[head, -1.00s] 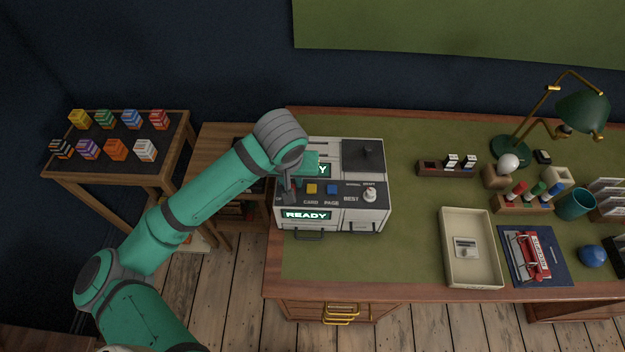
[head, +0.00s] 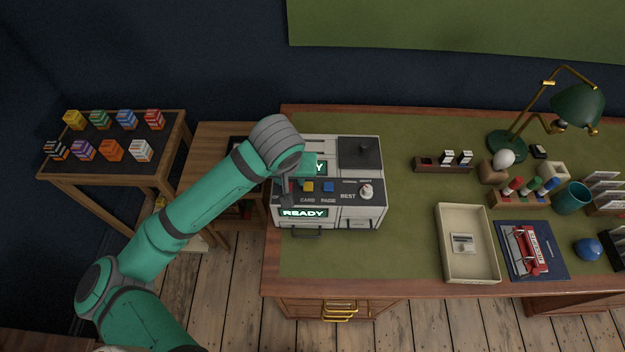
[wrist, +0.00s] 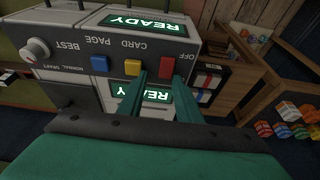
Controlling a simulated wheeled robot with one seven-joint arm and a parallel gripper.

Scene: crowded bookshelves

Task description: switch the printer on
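The printer (head: 352,216) is a white box with a dark control strip at the desk's left end. Its front display (head: 303,213) is lit and reads READY; a second lit READY panel (wrist: 142,22) shows in the wrist view. A yellow button (wrist: 132,67), blue button (wrist: 99,63) and white knob (wrist: 37,50) sit in a row with a red control (wrist: 167,67) beside the OFF lettering. My gripper (wrist: 159,80) is open, its fingertips apart and on either side of the red control in that view. Contact cannot be told. In the head view my arm hides this corner.
The green-topped desk (head: 400,260) carries a cream tray (head: 469,273), a lamp (head: 578,105) and a stamp rack (head: 520,198) right of the printer. A side table (head: 62,178) with coloured boxes stands left. The desk middle is fairly clear.

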